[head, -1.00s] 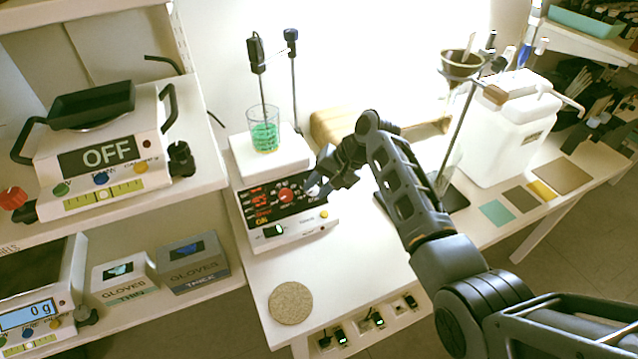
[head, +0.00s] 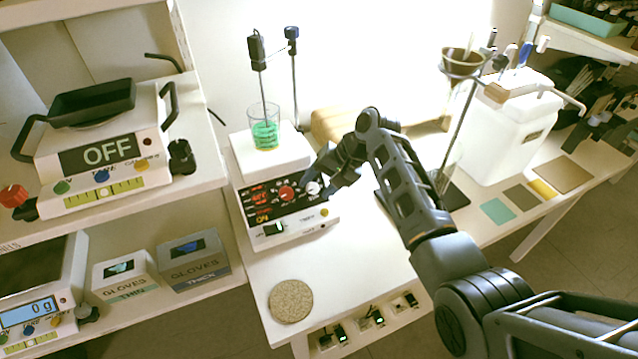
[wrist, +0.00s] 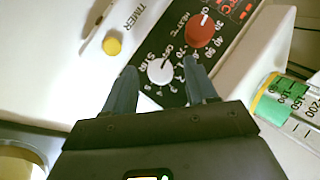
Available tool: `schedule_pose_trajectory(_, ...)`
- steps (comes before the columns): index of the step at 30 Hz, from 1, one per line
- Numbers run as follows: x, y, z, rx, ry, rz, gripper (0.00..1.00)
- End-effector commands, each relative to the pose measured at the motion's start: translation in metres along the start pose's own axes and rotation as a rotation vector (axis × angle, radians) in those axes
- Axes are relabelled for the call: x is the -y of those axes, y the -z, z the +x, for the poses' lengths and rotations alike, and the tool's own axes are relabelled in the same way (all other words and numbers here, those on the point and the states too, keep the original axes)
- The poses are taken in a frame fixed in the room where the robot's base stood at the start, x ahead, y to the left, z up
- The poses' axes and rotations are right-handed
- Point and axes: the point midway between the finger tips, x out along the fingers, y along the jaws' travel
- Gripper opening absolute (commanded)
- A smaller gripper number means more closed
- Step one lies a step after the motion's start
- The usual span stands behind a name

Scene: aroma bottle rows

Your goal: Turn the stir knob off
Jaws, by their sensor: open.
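The white stir knob (head: 313,187) is on the right of the hotplate's black panel, right of a red knob (head: 286,193). In the wrist view the stir knob (wrist: 160,70) shows just ahead of my fingertips, roughly between them, with "STIR" printed beside it. The red knob (wrist: 201,30) is above and to the right there. My gripper (wrist: 158,72) is open and empty. In the head view my gripper (head: 318,183) is at the right end of the panel. I cannot tell whether a fingertip touches the knob. The hotplate (head: 268,155) carries a beaker of green liquid (head: 265,130).
A yellow button marked TIMER (wrist: 112,46) lies left of the knob. A clamp rod (head: 294,80) and probe stand behind the beaker. A round cork mat (head: 290,301) lies at the table's front. A funnel stand (head: 462,70) and white container (head: 510,130) are to the right.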

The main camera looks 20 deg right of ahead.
Motion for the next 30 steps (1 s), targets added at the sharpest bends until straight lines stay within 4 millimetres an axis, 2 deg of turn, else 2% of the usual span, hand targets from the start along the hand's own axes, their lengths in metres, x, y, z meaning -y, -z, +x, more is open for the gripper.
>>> schedule_pose_trajectory(15, -0.001, 0.000, -0.069, -0.001, 0.001, 0.001, 0.57)
schedule_pose_trajectory(20, -0.001, 0.000, -0.076, 0.000, 0.000, 0.000, 0.57)
schedule_pose_trajectory(30, -0.001, 0.000, -0.076, 0.000, 0.000, 0.001, 0.57)
